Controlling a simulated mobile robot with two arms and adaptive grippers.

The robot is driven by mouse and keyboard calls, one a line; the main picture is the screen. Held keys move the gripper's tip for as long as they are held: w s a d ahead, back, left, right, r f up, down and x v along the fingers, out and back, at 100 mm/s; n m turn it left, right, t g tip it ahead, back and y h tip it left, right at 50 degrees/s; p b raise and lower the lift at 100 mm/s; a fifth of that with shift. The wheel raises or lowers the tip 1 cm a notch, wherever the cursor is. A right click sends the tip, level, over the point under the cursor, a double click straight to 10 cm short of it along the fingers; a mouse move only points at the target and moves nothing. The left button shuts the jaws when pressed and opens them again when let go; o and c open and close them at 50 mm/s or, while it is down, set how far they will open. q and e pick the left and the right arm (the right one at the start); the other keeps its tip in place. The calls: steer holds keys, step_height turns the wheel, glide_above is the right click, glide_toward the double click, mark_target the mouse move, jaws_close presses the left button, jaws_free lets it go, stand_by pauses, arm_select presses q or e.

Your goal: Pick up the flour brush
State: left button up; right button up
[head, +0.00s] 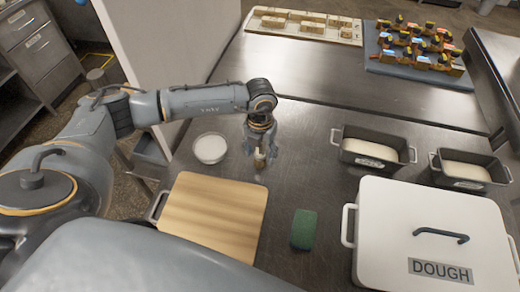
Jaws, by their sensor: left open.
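My left gripper (260,147) points down over the steel worktop, with its fingers apart. My right gripper is not in view.
A white bowl (210,148) stands left of the gripper. A wooden board (212,213) and a green sponge (304,229) lie nearer. A white dough box (430,225) and two loaf tins (372,150) are on the right.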

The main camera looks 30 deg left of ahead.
arm_select(q)
jaws_close()
stand_by(0.3)
